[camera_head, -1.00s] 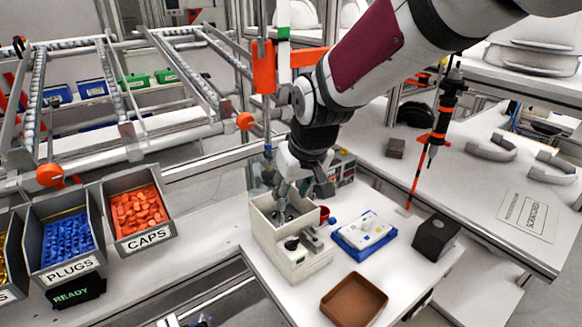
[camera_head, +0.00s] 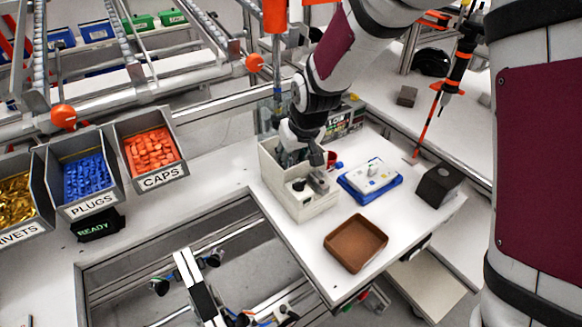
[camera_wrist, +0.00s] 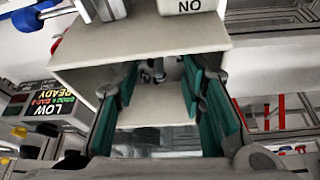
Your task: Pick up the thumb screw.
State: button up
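My gripper (camera_head: 300,154) is at the rear compartment of the cream box (camera_head: 302,207), with its fingertips hidden by the box wall. In the wrist view, my gripper (camera_wrist: 160,98) is open, its two teal pads well apart over a pale compartment. A small dark and grey piece (camera_wrist: 156,72) shows between the pads, farther in. It may be the thumb screw, but it is too small to tell. I see nothing held between the pads. A round black piece (camera_head: 298,185) sits on the box's front part, beside a grey fixture (camera_head: 320,180).
Right of the box are a blue tray (camera_head: 354,194) with a white part, a brown tray (camera_head: 353,262) and a black block (camera_head: 438,185). A red cup (camera_head: 332,160) stands close to my gripper. Bins of caps (camera_head: 170,173) and plugs (camera_head: 103,204) stand left.

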aim_at(291, 160)
jog(key=shift+x, duration=1.65)
jog(key=shift+c, duration=0.3)
grip_shut()
